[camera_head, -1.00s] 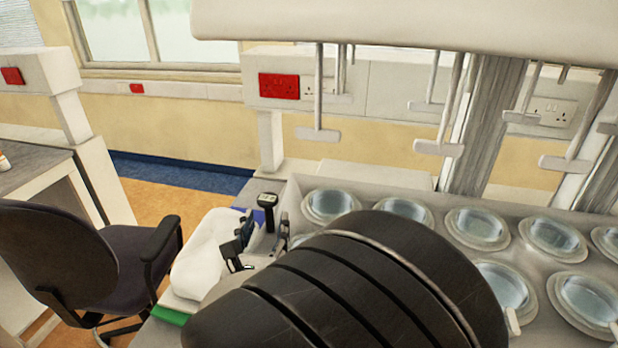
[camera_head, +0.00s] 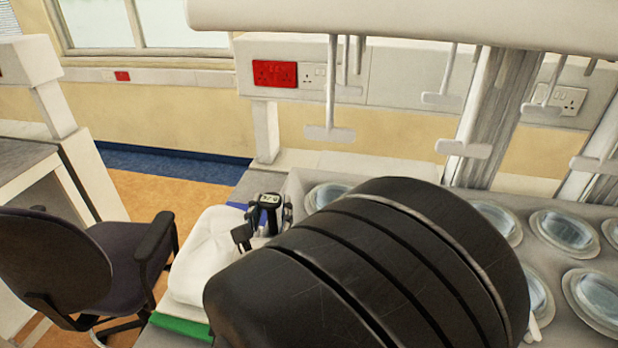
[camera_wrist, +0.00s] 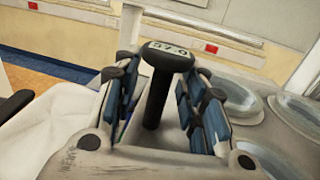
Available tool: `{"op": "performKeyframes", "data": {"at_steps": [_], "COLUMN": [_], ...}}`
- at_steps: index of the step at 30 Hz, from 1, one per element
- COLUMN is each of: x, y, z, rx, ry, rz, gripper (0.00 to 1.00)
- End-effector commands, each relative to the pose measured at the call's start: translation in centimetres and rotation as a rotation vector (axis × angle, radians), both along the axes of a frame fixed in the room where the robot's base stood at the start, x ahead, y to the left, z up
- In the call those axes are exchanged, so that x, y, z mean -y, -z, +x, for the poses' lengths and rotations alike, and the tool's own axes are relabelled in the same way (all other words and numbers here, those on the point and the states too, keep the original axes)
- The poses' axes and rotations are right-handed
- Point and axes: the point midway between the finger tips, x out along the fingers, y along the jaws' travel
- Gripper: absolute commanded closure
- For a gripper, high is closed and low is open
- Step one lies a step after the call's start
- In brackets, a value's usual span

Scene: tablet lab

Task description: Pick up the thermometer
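The thermometer (camera_wrist: 165,60) is black with a pale display on its wide head and stands upright in the wrist view. My gripper (camera_wrist: 155,88) is open, with one blue-padded finger on each side of the thermometer's stem. I see gaps between the fingers and the stem, so it is not gripped. In the head view the thermometer's head (camera_head: 269,201) shows at the gripper (camera_head: 264,218), beyond my dark arm. Its stem is mostly hidden there.
A grey bench unit with several round water-filled wells (camera_head: 562,229) lies to the right. Rods with flat ends (camera_head: 329,133) hang above it. A white rounded object (camera_head: 205,258) lies left of the gripper. An office chair (camera_head: 110,265) stands further left.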

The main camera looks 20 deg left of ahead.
Motion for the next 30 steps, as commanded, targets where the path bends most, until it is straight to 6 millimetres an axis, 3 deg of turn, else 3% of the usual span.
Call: {"op": "performKeyframes", "data": {"at_steps": [16,30], "x": [0.0,-0.02], "y": [-0.01,-0.47], "z": [0.01,0.02], "rx": [0.0,0.002], "ry": [0.0,0.0], "rz": [0.0,0.001], "gripper": [1.0,1.0]}}
